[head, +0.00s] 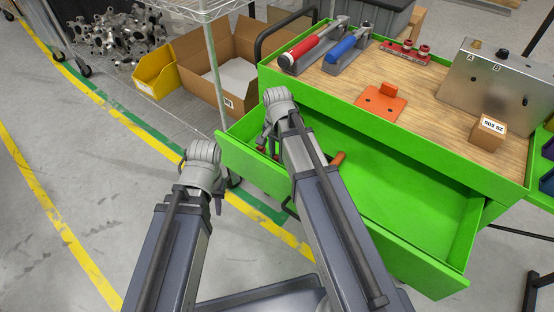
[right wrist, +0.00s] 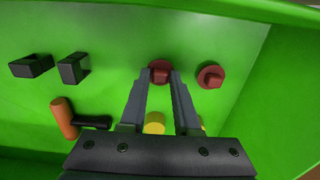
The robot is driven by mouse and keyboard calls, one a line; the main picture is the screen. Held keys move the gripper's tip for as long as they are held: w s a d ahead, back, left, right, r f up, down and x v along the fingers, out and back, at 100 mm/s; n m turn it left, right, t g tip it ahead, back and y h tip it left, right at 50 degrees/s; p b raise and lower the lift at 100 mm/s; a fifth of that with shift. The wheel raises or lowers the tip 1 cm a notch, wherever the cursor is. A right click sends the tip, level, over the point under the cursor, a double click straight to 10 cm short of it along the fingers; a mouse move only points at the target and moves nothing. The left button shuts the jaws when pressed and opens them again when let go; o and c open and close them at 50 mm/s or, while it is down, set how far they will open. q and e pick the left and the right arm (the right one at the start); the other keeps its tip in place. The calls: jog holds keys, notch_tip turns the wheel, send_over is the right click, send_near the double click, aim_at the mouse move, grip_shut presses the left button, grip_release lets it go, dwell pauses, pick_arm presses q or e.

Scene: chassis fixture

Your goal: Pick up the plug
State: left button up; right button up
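A red plug (right wrist: 160,72) with a round flange and a raised knob sits on the green drawer floor in the right wrist view. The fingertips of my right gripper (right wrist: 161,76) lie on either side of its knob; whether they press on it, I cannot tell. A second red plug (right wrist: 211,77) stands to the right, apart from the fingers. In the head view my right gripper (head: 268,142) reaches down into the left end of the open drawer (head: 440,225). My left gripper (head: 216,204) hangs outside the drawer, away from the plugs; its fingers are too small to read.
An orange-handled tool (right wrist: 64,118), two black blocks (right wrist: 73,68) and a yellow piece (right wrist: 154,123) lie near the plugs. The drawer's front wall stands between my arms. The right part of the drawer is clear. The wooden bench top (head: 440,95) above holds tools and a metal box (head: 497,82).

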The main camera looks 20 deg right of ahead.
aim_at(277, 156)
grip_shut()
dwell(0.3)
notch_tip(277, 156, up, 10)
jog(key=p, duration=1)
